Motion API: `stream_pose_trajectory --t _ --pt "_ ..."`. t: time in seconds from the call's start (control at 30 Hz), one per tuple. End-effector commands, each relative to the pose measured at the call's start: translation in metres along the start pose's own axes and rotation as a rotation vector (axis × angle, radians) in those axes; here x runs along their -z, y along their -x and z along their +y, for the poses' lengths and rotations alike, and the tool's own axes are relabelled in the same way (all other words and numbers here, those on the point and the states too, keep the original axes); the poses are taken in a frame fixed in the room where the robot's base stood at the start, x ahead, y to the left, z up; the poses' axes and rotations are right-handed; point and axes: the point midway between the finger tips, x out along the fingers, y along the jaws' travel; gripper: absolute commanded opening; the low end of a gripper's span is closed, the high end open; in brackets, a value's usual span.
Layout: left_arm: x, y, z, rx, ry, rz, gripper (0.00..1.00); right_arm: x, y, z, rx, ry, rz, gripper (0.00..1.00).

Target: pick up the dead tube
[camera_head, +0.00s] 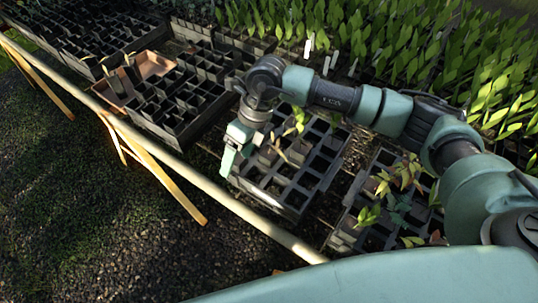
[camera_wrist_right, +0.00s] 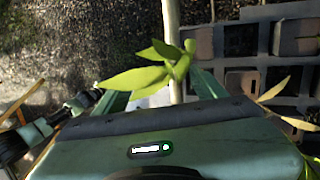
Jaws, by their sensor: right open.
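My right gripper (camera_head: 232,158) is open at the left edge of a dark cell tray (camera_head: 295,200). In the right wrist view, my right gripper's (camera_wrist_right: 160,90) two teal fingers stand apart, with a green leafy sprig (camera_wrist_right: 155,70) showing between them. It is unclear whether they touch it. Beside the gripper, a tube plant with yellow-brown drooping leaves (camera_head: 281,150) stands in the tray; a yellowish leaf (camera_wrist_right: 273,90) shows right of the fingers. I cannot tell for sure which tube is dead. A dark and teal part, seemingly my left arm, shows at the wrist view's left; its jaws are unclear.
A pale rail (camera_head: 215,195) runs along the bench front above gravel (camera_head: 90,215). Another tray with seedlings (camera_head: 380,220) stands to the right. A reddish-brown tray (camera_head: 150,65) and more cell trays (camera_head: 185,95) lie to the left. Dense green seedlings (camera_head: 400,40) fill the back.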

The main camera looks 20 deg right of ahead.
Motion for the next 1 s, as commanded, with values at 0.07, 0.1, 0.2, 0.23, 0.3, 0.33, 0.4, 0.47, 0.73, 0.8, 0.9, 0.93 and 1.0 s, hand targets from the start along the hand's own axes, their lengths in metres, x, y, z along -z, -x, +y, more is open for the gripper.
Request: stream_pose_trajectory --t 0.07,0.1,0.2,0.23,0.3,0.33,0.4,0.47,0.73,0.8,0.9,0.93,1.0 --pt "-0.001 -0.005 0.0 0.0 0.0 0.0 0.36 0.014 0.014 -0.043 0.158 -0.008 0.081 0.7" --pt "-0.001 -0.006 0.0 0.0 0.0 0.0 0.36 0.02 0.021 -0.059 0.215 -0.014 0.111 0.7" --pt "-0.001 -0.006 0.0 0.0 0.0 0.0 0.36 0.03 0.033 -0.081 0.304 -0.029 0.162 0.7" --pt "-0.001 -0.006 0.0 0.0 0.0 0.0 0.36 0.032 0.034 -0.085 0.317 -0.033 0.17 0.7" --pt "-0.002 -0.004 0.0 0.0 0.0 -0.001 0.36 0.035 0.032 -0.09 0.331 -0.037 0.18 0.7" --pt "-0.002 -0.003 0.0 0.0 0.0 -0.002 0.36 0.036 0.029 -0.091 0.333 -0.037 0.182 0.7" --pt "-0.004 0.0 0.001 -0.001 0.0 -0.005 0.36 0.037 0.022 -0.093 0.332 -0.036 0.182 0.7" --pt "-0.005 0.002 0.001 -0.001 0.0 -0.007 0.36 0.038 0.015 -0.095 0.33 -0.037 0.182 0.7" --pt "-0.005 0.019 -0.001 0.001 0.0 -0.009 0.36 0.041 -0.021 -0.105 0.327 -0.036 0.181 0.7" --pt "-0.005 0.021 -0.001 0.001 0.0 -0.009 0.36 0.042 -0.029 -0.108 0.328 -0.035 0.179 0.7" --pt "-0.005 0.021 -0.002 0.001 0.0 -0.008 0.36 0.044 -0.035 -0.11 0.328 -0.034 0.178 0.7" --pt "-0.004 0.021 -0.002 0.002 0.0 -0.008 0.36 0.044 -0.036 -0.11 0.328 -0.033 0.177 0.7" --pt "-0.004 0.02 -0.002 0.002 0.0 -0.008 0.36 0.043 -0.036 -0.11 0.328 -0.033 0.177 0.7"
